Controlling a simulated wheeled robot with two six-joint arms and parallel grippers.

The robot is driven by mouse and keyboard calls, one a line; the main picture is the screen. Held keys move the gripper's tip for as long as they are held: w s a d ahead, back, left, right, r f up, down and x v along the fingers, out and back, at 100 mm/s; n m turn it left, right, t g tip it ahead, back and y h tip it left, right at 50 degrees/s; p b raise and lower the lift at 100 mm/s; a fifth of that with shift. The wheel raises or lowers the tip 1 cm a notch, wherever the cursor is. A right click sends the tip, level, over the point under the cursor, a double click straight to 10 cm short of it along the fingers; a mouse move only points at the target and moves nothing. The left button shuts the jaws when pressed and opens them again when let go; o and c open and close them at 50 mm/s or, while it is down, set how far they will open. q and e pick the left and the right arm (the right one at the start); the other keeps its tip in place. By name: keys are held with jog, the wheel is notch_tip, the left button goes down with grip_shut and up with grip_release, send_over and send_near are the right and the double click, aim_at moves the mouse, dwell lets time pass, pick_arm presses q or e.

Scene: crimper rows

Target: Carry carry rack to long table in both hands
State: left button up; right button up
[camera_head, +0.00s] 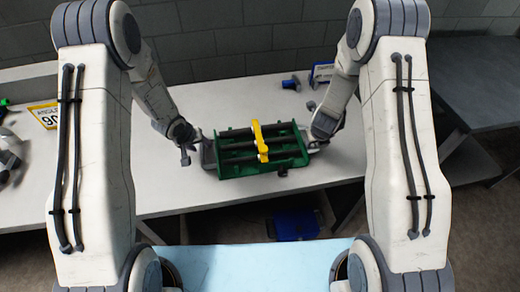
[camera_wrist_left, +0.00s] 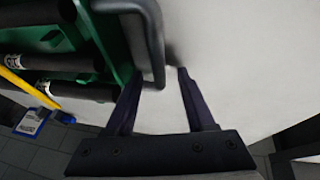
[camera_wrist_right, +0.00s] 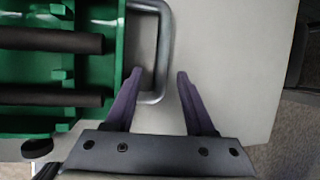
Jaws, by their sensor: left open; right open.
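The carry rack (camera_head: 238,174) is a green tray with dark bars along it and a grey handle at each end. It sits on a pale grey table (camera_head: 180,200). A yellow tool (camera_head: 259,140) lies across its bars. My left gripper (camera_head: 190,152) is open at the rack's left end; in the left wrist view its fingers (camera_wrist_left: 158,78) straddle one grey handle (camera_wrist_left: 157,45). My right gripper (camera_head: 314,146) is open at the right end; in the right wrist view its fingers (camera_wrist_right: 160,78) stand either side of the other handle (camera_wrist_right: 167,38). Which table is the long table, I cannot tell.
A blue-and-white box (camera_head: 320,74) and a small dark blue item (camera_head: 291,83) are behind the rack. A yellow-edged sign (camera_head: 45,116) stands at the left. A dark table (camera_head: 480,85) is at the right. A blue bin (camera_head: 297,225) is below the table.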

pick_arm(q)
jog(key=shift+w+f, duration=0.15)
jog(key=shift+f, duration=0.1)
pick_arm(e)
jog(key=shift+w+f, duration=0.15)
jog(key=shift+f, duration=0.1)
pick_arm(q)
grip_shut()
pick_arm(e)
grip_shut()
dwell(0.8)
pick_arm(q)
jog(key=shift+w+r, duration=0.1)
jog(key=shift+r, duration=0.15)
pick_arm(e)
jog(key=shift+w+r, duration=0.1)
jog(key=shift+r, duration=0.1)
